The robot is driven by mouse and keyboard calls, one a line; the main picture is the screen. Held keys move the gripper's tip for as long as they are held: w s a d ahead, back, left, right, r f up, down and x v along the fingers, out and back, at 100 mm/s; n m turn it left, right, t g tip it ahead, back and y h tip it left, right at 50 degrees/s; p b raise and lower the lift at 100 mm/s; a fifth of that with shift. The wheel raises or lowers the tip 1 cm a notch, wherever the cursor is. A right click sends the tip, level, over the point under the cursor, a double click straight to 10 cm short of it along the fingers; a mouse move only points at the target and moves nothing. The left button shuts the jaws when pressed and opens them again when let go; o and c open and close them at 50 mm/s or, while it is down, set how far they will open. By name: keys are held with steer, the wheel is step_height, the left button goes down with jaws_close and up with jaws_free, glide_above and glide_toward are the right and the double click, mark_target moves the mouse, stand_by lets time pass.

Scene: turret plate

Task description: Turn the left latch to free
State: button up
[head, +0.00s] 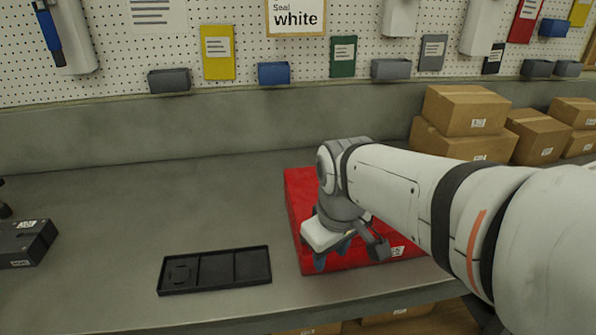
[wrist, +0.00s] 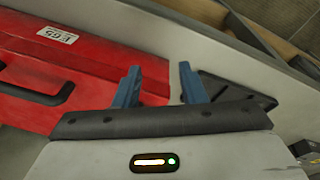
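A red case (head: 299,205) lies on the grey bench, partly hidden by my arm. In the wrist view the red case (wrist: 90,62) shows a white label and a black handle (wrist: 40,96) along its side. My gripper (head: 332,255) is over the left front part of the case in the head view, pointing down. In the wrist view the two blue fingers of my gripper (wrist: 160,84) stand apart with nothing between them, at the end of the case. I cannot make out the left latch in either view; my gripper may hide it.
A shallow black tray with compartments (head: 215,285) lies on the bench left of the case. A dark device (head: 25,243) sits at the far left edge. Cardboard boxes (head: 465,109) are stacked at the back right. Bench between tray and back wall is clear.

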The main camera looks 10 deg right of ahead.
steer(key=w+r+n, duration=0.2)
steer(key=w+n, duration=0.1)
steer(key=n, duration=0.1)
steer(key=w+r+n+g+p, duration=0.1)
steer(key=w+r+n, duration=0.2)
steer(key=n, duration=0.1)
steer(key=w+r+n+g+p, duration=0.1)
steer(key=w+r+n, duration=0.1)
steer(key=w+n, duration=0.1)
steer(key=shift+w+d+r+n, duration=0.1)
steer(key=shift+w+r+n, duration=0.2)
steer(key=shift+n, duration=0.2)
steer(key=shift+w+n, duration=0.15)
steer(key=shift+n, duration=0.15)
steer(key=shift+f+p, duration=0.4)
steer(key=shift+f, duration=3.4)
